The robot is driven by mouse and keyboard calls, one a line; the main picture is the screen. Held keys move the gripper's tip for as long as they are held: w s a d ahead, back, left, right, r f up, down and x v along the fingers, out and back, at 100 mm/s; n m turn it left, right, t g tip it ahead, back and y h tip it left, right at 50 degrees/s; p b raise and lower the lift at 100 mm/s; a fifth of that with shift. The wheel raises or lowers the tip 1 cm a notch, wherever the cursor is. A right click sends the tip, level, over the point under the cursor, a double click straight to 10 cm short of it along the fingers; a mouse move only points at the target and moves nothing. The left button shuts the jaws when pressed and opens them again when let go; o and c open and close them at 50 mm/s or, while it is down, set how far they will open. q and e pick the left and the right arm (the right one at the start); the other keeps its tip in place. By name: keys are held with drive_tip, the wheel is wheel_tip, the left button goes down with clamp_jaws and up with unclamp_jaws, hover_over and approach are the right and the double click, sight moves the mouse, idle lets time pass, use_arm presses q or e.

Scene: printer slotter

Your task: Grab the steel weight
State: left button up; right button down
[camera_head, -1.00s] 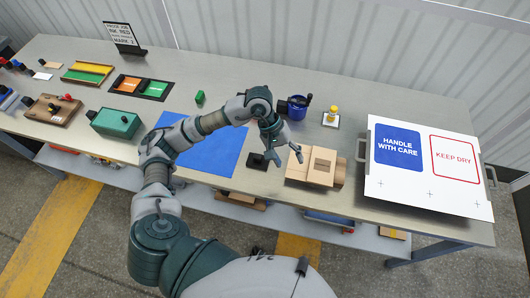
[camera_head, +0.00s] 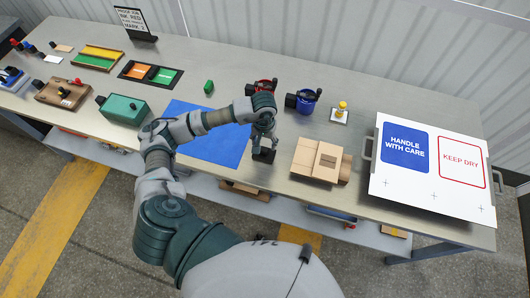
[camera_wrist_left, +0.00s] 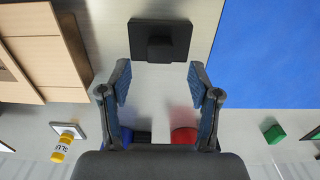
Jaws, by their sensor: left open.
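The steel weight appears to be the dark square piece with a raised knob on the tabletop. In the head view the weight (camera_head: 264,156) is partly hidden under my left gripper (camera_head: 263,142), beside the blue mat. In the left wrist view the weight (camera_wrist_left: 160,40) lies ahead of the fingertips, roughly centred between them. My left gripper (camera_wrist_left: 158,80) is open, with nothing between its fingers. It points down over the weight in the head view; I cannot tell whether it touches it. My right gripper is not in view.
A stepped wooden block (camera_head: 318,160) stands close right of the weight, and the blue mat (camera_head: 215,144) lies to its left. A red cup (camera_head: 262,86) and a blue cup (camera_head: 306,102) stand behind. A large white sign box (camera_head: 425,192) occupies the right end.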

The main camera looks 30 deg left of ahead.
sight(264, 149)
use_arm(q)
wheel_tip(264, 149, down, 5)
drive_tip(key=shift+s+a+r+p, duration=0.1)
drive_tip(key=shift+a+p, duration=0.05)
drive_tip(key=shift+p, duration=0.4)
drive_tip(key=shift+f, duration=0.35)
drive_tip(key=shift+d, duration=0.25)
drive_tip(key=shift+c, duration=0.5)
clamp_jaws()
